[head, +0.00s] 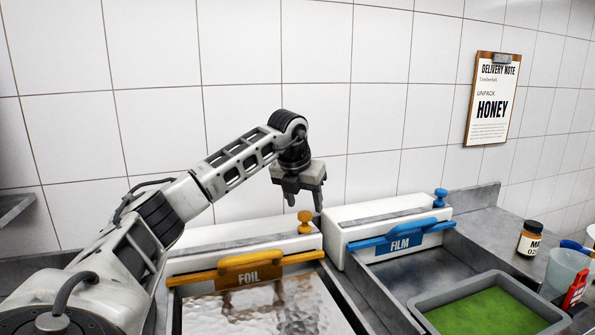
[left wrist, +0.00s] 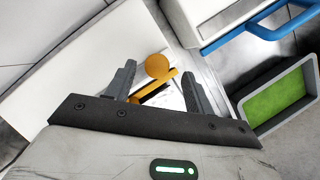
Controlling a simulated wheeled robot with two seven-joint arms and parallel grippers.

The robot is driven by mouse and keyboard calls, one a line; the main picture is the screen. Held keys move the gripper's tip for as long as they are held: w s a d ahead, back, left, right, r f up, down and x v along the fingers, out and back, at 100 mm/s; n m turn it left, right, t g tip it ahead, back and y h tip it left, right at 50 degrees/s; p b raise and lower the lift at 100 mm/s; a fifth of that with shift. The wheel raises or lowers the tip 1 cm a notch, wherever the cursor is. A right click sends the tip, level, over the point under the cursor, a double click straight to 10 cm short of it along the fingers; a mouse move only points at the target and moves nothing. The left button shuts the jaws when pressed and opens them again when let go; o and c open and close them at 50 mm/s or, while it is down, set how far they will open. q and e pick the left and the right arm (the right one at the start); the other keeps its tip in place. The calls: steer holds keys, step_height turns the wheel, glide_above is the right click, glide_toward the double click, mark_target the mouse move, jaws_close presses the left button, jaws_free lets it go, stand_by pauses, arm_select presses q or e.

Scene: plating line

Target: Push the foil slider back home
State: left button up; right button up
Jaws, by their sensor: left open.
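The foil dispenser (head: 200,240) is a white box with a yellow bar and handle labelled FOIL (head: 248,272) along its front. Its yellow slider knob (head: 305,222) stands at the right end of the box top. The knob also shows in the left wrist view (left wrist: 158,66), in the gap beyond my open fingers. My left gripper (head: 305,200) is open and points down just above and around the knob's place; I cannot tell whether it touches the knob. A sheet of foil (head: 265,308) lies in front of the bar. My right gripper is out of view.
A film dispenser (head: 365,212) with a blue FILM bar (head: 400,240) and blue knob (head: 440,197) stands to the right. A grey tray with a green inside (head: 425,308), a jar (head: 530,240) and a cup (head: 566,270) are further right. A tiled wall is behind.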

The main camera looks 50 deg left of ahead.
arm_select(q)
steer(key=v, duration=1.3)
